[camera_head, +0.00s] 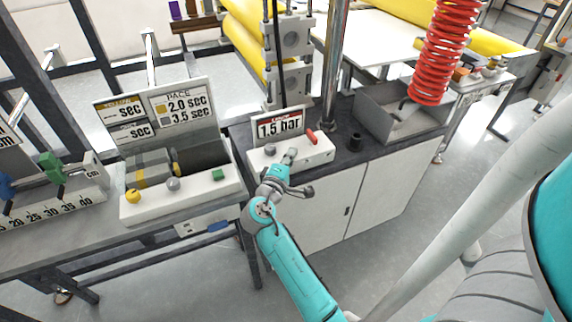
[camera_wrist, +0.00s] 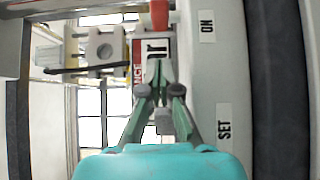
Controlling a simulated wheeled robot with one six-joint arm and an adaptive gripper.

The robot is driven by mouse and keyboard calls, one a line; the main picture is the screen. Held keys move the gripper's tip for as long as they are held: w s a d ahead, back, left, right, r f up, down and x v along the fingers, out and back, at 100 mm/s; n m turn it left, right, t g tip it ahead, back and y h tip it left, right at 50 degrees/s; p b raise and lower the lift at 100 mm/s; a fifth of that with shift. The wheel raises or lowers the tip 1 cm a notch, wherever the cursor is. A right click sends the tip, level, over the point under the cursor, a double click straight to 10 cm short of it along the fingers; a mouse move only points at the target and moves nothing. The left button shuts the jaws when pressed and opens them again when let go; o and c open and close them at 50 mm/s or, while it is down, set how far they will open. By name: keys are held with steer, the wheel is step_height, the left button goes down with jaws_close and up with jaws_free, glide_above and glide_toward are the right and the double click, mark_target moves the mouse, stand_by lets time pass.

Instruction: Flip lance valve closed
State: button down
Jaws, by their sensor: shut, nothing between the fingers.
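A red lever (camera_head: 312,136), which looks like the lance valve handle, sits on the right part of a white control box (camera_head: 318,154) below a "1.5 bar" display (camera_head: 279,126). In the wrist view the red lever (camera_wrist: 159,14) is at the top edge, beside an "ON" label (camera_wrist: 207,26). My gripper (camera_head: 291,153) is over the box, left of the lever and apart from it. In the wrist view my gripper's fingertips (camera_wrist: 157,72) meet, with nothing between them, and overlap the display panel. A grey knob (camera_head: 270,149) is on the box, left of my gripper.
A "SET" label (camera_wrist: 223,124) is on the box's face. A black cup (camera_head: 356,140) and a grey open bin (camera_head: 385,125) stand to the right on the dark counter. A metal post (camera_head: 333,65) rises behind the box. A second control box (camera_head: 190,200) stands at the left.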

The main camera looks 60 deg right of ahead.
mark_target(310, 138)
steer(key=d, duration=0.3)
steer(key=s+d, duration=0.1)
steer(key=d, duration=0.1)
steer(key=shift+s+d, duration=0.25)
steer(key=shift+d, duration=0.25)
